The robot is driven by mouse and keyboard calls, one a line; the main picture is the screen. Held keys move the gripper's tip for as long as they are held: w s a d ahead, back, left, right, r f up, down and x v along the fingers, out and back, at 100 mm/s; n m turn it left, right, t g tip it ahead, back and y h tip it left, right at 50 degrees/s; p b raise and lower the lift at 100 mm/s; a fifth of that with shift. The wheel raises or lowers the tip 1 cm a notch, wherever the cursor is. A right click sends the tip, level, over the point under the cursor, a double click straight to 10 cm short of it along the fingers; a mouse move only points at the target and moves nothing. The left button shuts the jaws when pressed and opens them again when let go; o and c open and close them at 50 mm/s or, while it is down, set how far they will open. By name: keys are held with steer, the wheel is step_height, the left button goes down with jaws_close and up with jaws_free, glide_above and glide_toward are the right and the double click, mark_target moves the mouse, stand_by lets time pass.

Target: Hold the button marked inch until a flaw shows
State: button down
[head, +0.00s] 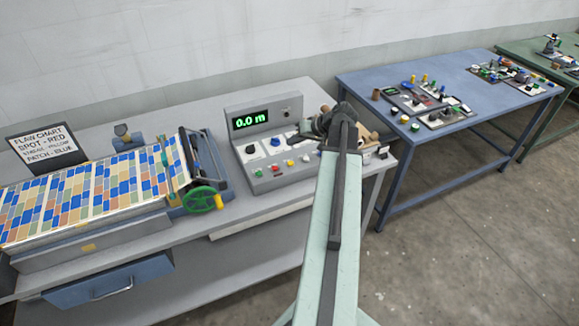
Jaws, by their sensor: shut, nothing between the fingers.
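The grey control console (243,167) stands on the bench and its green display (250,119) reads 0.0 m. Its sloped face has black knobs and a row of small coloured buttons (290,163), with red, yellow and white among them. Their labels are too small to read, so I cannot tell which is marked inch. My gripper (309,131) is small in view, shut and empty, at the console's upper right, partly hidden by my arm. The patterned sheet (85,195) lies on the press at left, in blue, tan and white blocks; I make out no clear flaw.
A green handwheel (200,199) sits at the press's right end. A blue table (400,82) with several small devices stands at right. Floor between is clear.

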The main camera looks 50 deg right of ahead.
mark_target(293, 164)
step_height(293, 164, down, 7)
steer(key=b, duration=0.6)
stand_by(1.6)
steer(key=shift+f+b, duration=0.4)
steer(key=shift+f+b, duration=0.35)
stand_by(0.4)
steer(key=shift+r, duration=0.15)
stand_by(1.8)
steer(key=shift+r+p, duration=0.65)
steer(key=shift+p, duration=0.15)
step_height(293, 164, up, 5)
steer(key=p, duration=0.5)
steer(key=shift+r, duration=0.1)
